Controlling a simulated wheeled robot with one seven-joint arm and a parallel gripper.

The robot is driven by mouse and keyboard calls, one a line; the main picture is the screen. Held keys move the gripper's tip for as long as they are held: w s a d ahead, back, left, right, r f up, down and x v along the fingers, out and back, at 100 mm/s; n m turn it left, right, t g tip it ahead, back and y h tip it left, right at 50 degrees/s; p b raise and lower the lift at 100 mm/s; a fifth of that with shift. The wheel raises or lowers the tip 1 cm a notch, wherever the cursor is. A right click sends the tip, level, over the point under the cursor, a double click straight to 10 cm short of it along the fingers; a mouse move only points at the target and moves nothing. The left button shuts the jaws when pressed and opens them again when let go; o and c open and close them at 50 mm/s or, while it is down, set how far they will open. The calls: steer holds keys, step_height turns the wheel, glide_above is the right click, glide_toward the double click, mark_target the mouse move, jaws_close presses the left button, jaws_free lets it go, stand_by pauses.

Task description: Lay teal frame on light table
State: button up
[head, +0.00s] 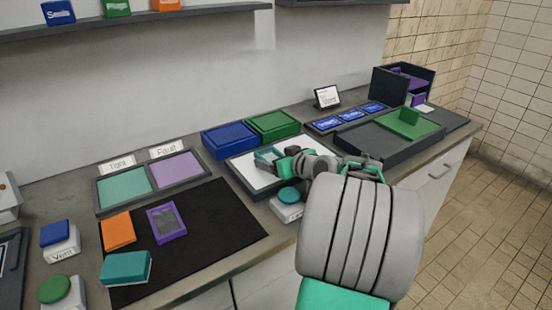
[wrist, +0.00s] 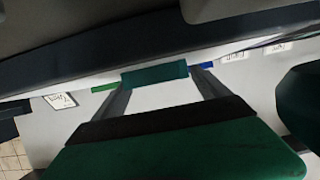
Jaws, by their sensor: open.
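The light table (head: 250,177) is a white panel in a dark border, at the middle of the head view. My gripper (head: 277,156) is low over its far part, with its jaws open. A small teal piece (head: 264,156), which looks like the teal frame, shows at the fingertips over the white panel. In the wrist view a teal bar (wrist: 155,74) spans the gap at the ends of my two grey fingers (wrist: 163,88). My arm hides the right part of the light table. I cannot tell whether the teal piece rests flat on the panel.
Blue (head: 230,139) and green (head: 273,125) bins stand behind the light table. A round teal button on a white block (head: 288,210) stands at its front right. A black mat (head: 215,235) at left holds a purple frame (head: 167,223), an orange block (head: 118,231) and a teal block (head: 125,267).

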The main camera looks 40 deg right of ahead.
steer(key=shift+r+p, duration=0.25)
steer(key=shift+p, duration=0.05)
steer(key=v, duration=1.2)
steer(key=shift+f, duration=0.1)
stand_by(0.6)
